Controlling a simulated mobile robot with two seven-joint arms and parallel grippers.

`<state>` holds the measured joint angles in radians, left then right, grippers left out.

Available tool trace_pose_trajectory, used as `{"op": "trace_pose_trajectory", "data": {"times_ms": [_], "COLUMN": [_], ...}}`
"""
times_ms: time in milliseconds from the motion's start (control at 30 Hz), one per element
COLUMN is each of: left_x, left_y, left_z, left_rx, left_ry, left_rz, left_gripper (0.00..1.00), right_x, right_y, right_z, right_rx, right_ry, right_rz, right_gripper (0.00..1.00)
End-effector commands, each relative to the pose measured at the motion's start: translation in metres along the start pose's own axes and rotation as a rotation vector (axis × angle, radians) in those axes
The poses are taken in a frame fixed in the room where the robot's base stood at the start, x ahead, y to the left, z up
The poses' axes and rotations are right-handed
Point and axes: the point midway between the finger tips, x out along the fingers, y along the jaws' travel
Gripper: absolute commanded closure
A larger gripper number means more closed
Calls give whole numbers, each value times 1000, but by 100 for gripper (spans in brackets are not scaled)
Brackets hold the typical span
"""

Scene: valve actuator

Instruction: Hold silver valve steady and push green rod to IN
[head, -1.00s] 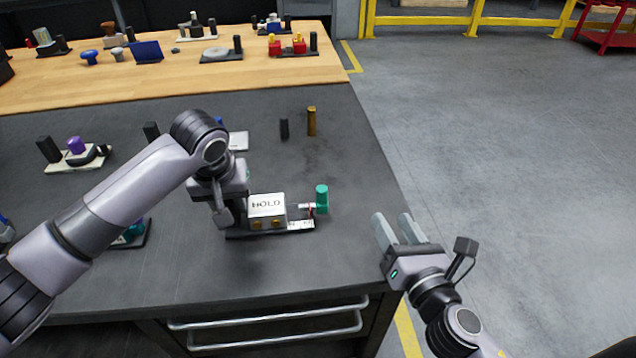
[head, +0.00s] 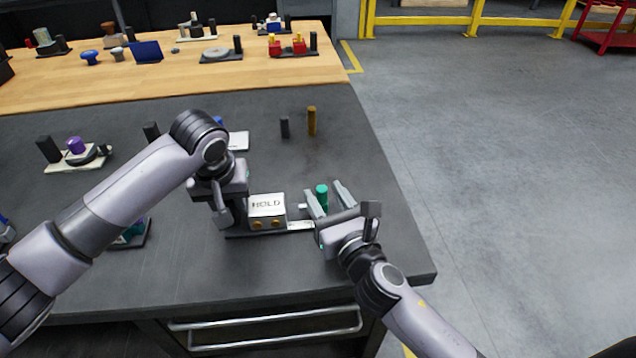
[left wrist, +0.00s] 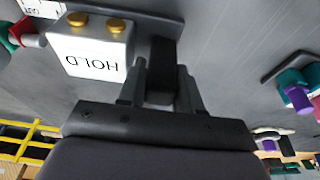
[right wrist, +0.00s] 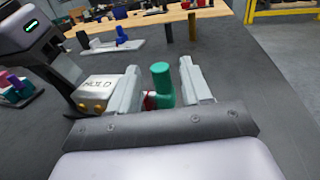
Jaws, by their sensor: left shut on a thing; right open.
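The silver valve (head: 267,211) is a block marked HOLD on a dark base at the table's right side; it also shows in the left wrist view (left wrist: 90,52) and right wrist view (right wrist: 97,92). My left gripper (left wrist: 160,75) is shut on the dark post (left wrist: 166,70) at the valve's left end. The green rod (head: 321,194) stands upright at the valve's right end. My right gripper (head: 325,195) is open, with one finger on each side of the green rod, which also shows in the right wrist view (right wrist: 162,85). Contact with the fingers cannot be told.
A black peg (head: 285,127) and a brown peg (head: 311,121) stand behind the valve. A device with a purple knob (head: 75,145) sits at the left. The wooden table (head: 180,75) behind holds several devices. Bare dark tabletop lies in front of the valve.

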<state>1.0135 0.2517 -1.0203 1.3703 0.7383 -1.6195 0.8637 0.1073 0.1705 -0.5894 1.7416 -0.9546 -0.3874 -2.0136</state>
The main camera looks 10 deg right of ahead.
Motion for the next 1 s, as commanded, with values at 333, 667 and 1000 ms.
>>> {"op": "trace_pose_trajectory", "data": {"times_ms": [333,667,1000], "left_x": [5,5,5], "left_y": [-1,-1,-1], "left_z": [5,5,5], "left_rx": [2,2,2], "left_ry": [-14,-14,-14], "left_rz": [-5,-5,-5], "left_gripper": [100,100,100], "right_x": [37,40,40], "right_y": [0,0,0], "right_z": [-1,-1,-1], "right_rx": [1,1,1], "right_ry": [0,0,0], "right_rz": [-1,0,0], "right_gripper": [52,52,100]}}
